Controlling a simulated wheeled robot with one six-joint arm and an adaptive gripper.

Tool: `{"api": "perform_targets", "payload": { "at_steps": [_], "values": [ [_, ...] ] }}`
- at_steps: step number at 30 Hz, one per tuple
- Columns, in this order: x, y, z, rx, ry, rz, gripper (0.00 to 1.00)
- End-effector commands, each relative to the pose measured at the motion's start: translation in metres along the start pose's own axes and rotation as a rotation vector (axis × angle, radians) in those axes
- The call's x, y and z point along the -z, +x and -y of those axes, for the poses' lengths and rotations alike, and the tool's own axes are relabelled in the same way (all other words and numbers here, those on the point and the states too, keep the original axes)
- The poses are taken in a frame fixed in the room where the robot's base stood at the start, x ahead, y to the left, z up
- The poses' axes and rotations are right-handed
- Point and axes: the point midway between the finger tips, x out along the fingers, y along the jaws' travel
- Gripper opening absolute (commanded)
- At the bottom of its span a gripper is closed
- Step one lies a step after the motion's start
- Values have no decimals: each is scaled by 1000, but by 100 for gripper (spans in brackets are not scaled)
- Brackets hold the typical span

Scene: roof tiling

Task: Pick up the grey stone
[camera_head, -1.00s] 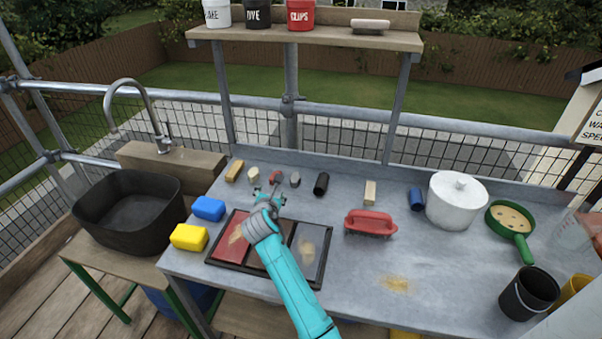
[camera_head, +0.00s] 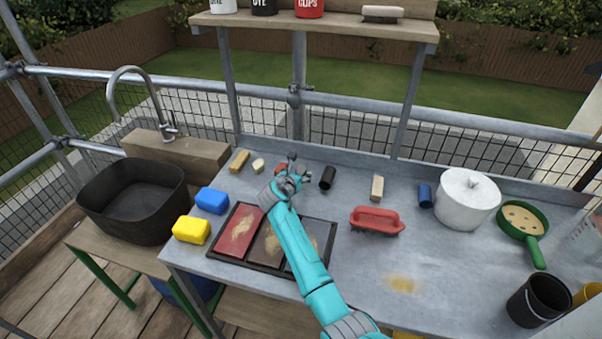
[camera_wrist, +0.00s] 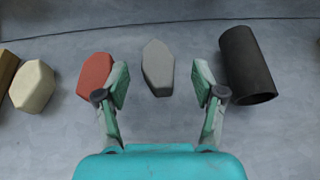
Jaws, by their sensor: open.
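The grey stone (camera_wrist: 158,67) is a small angular block lying on the grey worktop. In the wrist view it lies just ahead of my gripper (camera_wrist: 162,88), lined up with the gap between the two fingers. The fingers are spread apart and empty. In the head view my gripper (camera_head: 288,170) is at the back of the worktop, behind the tile tray, and hides most or all of the grey stone. I cannot tell the gripper's height above the worktop.
A red stone (camera_wrist: 95,75) lies close by the left finger, and a cream stone (camera_wrist: 32,86) farther left. A black cylinder (camera_wrist: 247,65) lies right of the right finger. The tray (camera_head: 250,263) sits under my arm. A red-handled brush (camera_head: 377,220) is to the right.

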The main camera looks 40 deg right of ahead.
Motion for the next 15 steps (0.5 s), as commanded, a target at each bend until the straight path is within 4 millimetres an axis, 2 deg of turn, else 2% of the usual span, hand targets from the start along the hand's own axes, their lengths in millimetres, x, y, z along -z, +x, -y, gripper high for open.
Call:
{"api": "perform_targets", "payload": {
  "at_steps": [6, 15],
  "values": [
    [0, 28, -1, 1, 0, 0, 69],
    [1, 34, -1, 0, 0, 0, 69]
  ]
}}
